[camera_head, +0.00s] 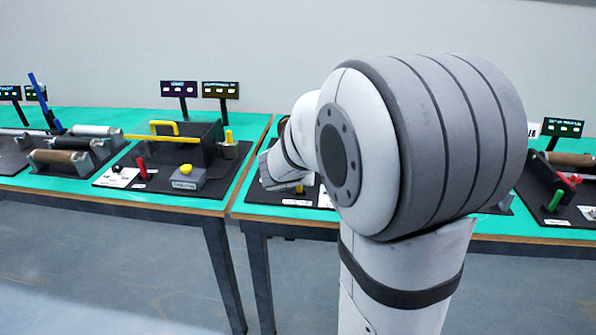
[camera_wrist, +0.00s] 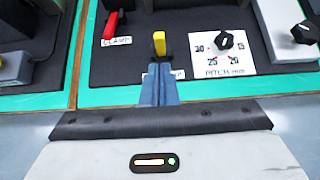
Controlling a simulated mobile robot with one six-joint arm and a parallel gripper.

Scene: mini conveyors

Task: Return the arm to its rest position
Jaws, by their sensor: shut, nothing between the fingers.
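My gripper (camera_wrist: 160,84) shows in the wrist view as narrow blue-grey fingers, shut and empty. It extends over the front edge of a teal-topped table (camera_wrist: 215,89). A yellow upright handle (camera_wrist: 159,44) stands just beyond the fingertips in the picture. I cannot tell how large the gap to it is.
Near the fingers are a red lever (camera_wrist: 111,22), a white pitch card with a black knob (camera_wrist: 224,40) and a dark board. In the head view, a station with a yellow handle (camera_head: 162,127) stands left and another with a green lever (camera_head: 555,200) right. Open floor (camera_head: 110,270) lies in front.

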